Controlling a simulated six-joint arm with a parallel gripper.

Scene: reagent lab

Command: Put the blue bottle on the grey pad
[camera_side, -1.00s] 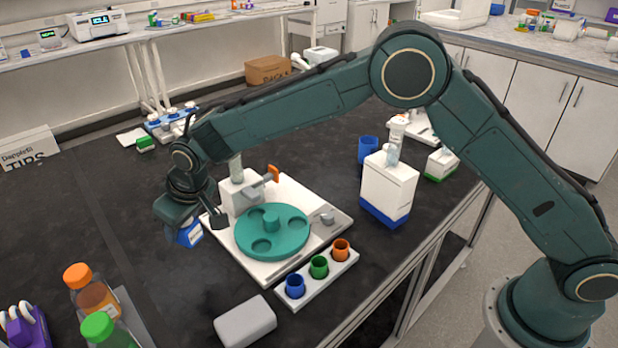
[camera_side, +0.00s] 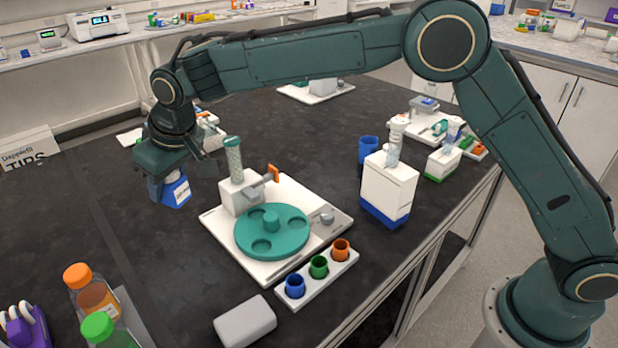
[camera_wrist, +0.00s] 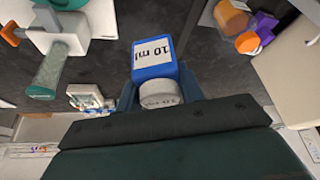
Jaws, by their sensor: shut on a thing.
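The blue bottle (camera_side: 176,191) has a white label and hangs tilted under my gripper (camera_side: 163,176), above the black bench at the left. In the wrist view the bottle (camera_wrist: 154,58) shows a "10 ml" label and a whitish cap. The fingers of my gripper (camera_wrist: 160,97) are shut on it at the cap end. A light grey rounded block (camera_side: 245,322) lies at the front of the bench, well apart from the bottle. A grey flat piece (camera_side: 133,318) shows beside the orange and green bottles; I cannot tell which of these is the grey pad.
A white base with a teal round plate (camera_side: 290,237) stands right of my gripper. A rack with blue, green and orange cups (camera_side: 319,268) is in front of it. Orange-capped (camera_side: 85,288) and green-capped (camera_side: 103,330) bottles stand front left.

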